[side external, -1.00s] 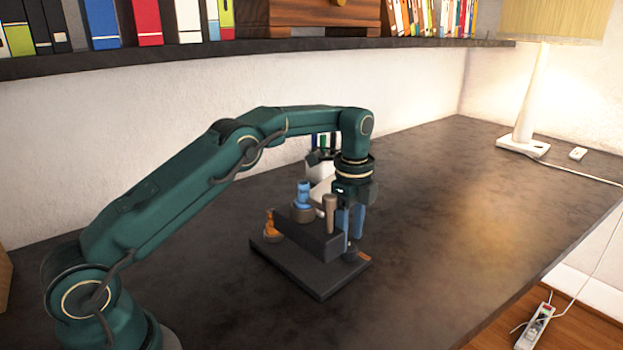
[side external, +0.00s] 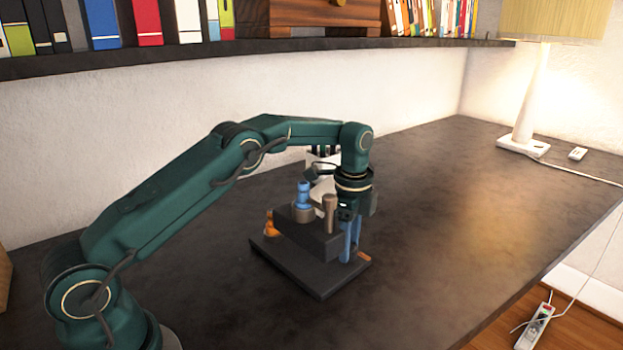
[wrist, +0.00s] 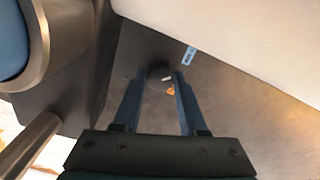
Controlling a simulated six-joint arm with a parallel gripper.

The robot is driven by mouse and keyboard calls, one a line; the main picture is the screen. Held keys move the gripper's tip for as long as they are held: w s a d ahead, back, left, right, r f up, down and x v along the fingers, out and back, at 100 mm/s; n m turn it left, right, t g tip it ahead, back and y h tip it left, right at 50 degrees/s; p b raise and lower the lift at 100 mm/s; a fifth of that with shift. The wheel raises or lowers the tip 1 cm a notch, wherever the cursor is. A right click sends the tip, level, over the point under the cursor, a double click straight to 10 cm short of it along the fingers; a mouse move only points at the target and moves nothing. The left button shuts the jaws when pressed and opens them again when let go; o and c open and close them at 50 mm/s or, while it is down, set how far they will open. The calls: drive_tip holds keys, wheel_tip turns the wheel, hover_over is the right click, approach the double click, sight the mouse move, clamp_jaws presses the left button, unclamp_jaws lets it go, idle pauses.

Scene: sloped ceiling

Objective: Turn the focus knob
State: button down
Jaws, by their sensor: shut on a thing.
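The microscope-like device stands on a dark flat base (side external: 295,270) in the side view, with a dark block (side external: 312,240), a blue-topped part (side external: 303,193) and a brown upright post (side external: 330,212). My gripper (side external: 350,256) points down at the right end of the base. In the wrist view, the focus knob (wrist: 157,71) is a small dark round piece with a pale mark, between the blue fingertips of my gripper (wrist: 158,82). The fingers are shut on it. In the side view the fingers mostly hide the knob. An orange patch (side external: 365,257) lies beside it on the base.
An orange part (side external: 269,228) sits at the device's left. A white holder with dark-topped sticks (side external: 320,172) stands close behind the device. A lamp (side external: 525,130) stands at the back right. A shelf (side external: 230,52) runs above.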

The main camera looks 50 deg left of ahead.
drive_tip(key=shift+n, duration=0.7)
drive_tip(key=c, duration=0.7)
unclamp_jaws()
drive_tip(key=shift+c, duration=0.2)
drive_tip(key=shift+r, duration=2.6)
